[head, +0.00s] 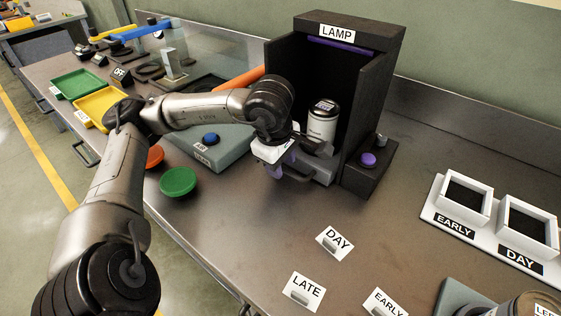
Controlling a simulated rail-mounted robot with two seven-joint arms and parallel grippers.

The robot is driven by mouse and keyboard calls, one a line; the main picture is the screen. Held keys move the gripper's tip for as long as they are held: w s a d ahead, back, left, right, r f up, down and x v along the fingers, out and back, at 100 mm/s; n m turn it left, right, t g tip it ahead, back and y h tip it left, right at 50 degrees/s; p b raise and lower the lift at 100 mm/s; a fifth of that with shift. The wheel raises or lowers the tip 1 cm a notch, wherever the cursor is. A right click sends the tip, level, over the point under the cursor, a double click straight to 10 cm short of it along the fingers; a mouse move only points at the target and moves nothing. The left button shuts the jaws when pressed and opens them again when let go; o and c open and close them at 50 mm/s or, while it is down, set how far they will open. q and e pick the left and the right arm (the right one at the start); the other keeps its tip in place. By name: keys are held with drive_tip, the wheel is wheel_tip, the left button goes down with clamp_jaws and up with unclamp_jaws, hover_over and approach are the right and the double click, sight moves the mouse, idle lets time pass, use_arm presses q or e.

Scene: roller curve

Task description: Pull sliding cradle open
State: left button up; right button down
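The sliding cradle (322,178) is a grey tray low in the front of the black box (388,70) labelled LAMP. A white-and-black canister (322,122) stands upright at the box's opening, apparently on the cradle. My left gripper (284,170), white with purplish fingers, points down at the cradle's front left end, close to or touching it. The dark wrist above hides part of the cradle front. Its handle and the gap between my fingers cannot be made out clearly. My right gripper is not in view.
A purple button (368,160) sits on a dark block right of the box. A green dish (178,181) and a blue-buttoned grey unit (212,148) lie to the left. DAY (334,242), LATE (303,292) and EARLY cards lie in front. A white two-compartment holder (482,238) stands right.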

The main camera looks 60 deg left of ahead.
use_arm(q)
clamp_jaws()
idle(0.5)
